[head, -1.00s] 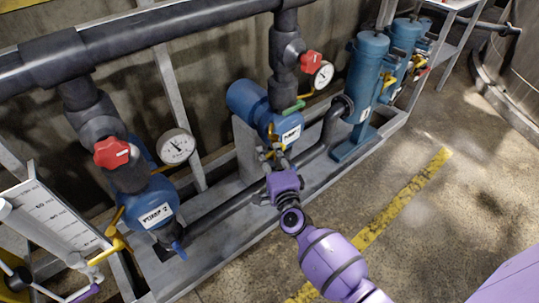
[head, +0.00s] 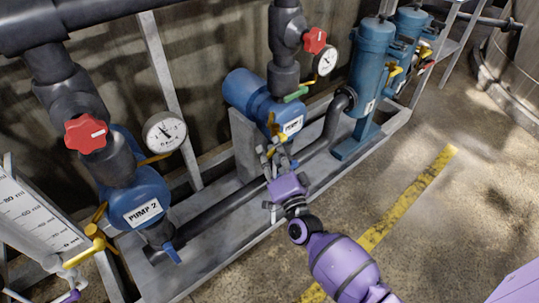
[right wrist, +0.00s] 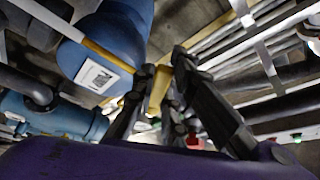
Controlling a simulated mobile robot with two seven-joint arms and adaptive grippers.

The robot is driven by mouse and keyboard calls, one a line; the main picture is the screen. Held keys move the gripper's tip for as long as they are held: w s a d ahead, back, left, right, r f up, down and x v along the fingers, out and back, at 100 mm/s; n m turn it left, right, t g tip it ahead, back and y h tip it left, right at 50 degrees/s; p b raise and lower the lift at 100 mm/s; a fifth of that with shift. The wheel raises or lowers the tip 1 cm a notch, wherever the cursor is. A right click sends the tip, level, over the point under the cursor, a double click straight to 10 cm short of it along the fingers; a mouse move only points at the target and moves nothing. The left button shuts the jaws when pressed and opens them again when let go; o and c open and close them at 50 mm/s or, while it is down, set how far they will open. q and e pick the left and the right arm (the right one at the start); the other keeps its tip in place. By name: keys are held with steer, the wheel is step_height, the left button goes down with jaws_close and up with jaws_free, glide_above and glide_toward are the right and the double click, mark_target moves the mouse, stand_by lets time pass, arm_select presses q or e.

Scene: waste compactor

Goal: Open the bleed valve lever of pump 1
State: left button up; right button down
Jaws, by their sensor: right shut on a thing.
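Pump 1 (head: 262,98) is the blue pump in the middle of the head view, with a white label (head: 292,126) on its front. My right gripper (head: 276,154) is in front of and below that label. In the right wrist view the pump body (right wrist: 108,40) is at upper left, and the gripper's fingers (right wrist: 160,86) are closed on a yellow lever (right wrist: 157,92). The fingers hide part of the lever, so its exact angle is unclear. My left gripper is out of view.
Red knobs (head: 315,41), gauges (head: 325,62) and a green handle (head: 296,94) are near the pumps. Blue filter cylinders (head: 369,70) stand at right. The floor right of the yellow line (head: 412,190) is clear.

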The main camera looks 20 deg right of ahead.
arm_select(q)
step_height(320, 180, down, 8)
steer(key=b, duration=0.7)
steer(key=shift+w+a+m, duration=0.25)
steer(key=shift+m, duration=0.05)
arm_select(e)
steer(key=shift+w+d+f+n+t+y, duration=0.2)
steer(key=shift+d+f+n+y, duration=0.7)
steer(key=shift+n, duration=1.75)
steer(key=shift+w+d+f+n+y, duration=0.1)
steer(key=shift+w+d+n+y, duration=0.3)
steer(key=shift+n+y, duration=1.65)
steer(key=shift+w+d+f+n+t+y, duration=0.1)
steer(key=shift+d+f+n+y, duration=0.5)
steer(key=shift+n, duration=2.6)
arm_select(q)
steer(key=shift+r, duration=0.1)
arm_select(e)
steer(key=shift+d+r, duration=0.25)
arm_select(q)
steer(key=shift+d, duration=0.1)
arm_select(e)
steer(key=c, duration=1.7)
jaws_free()
steer(key=shift+r, duration=0.1)
steer(key=shift+c, duration=0.2)
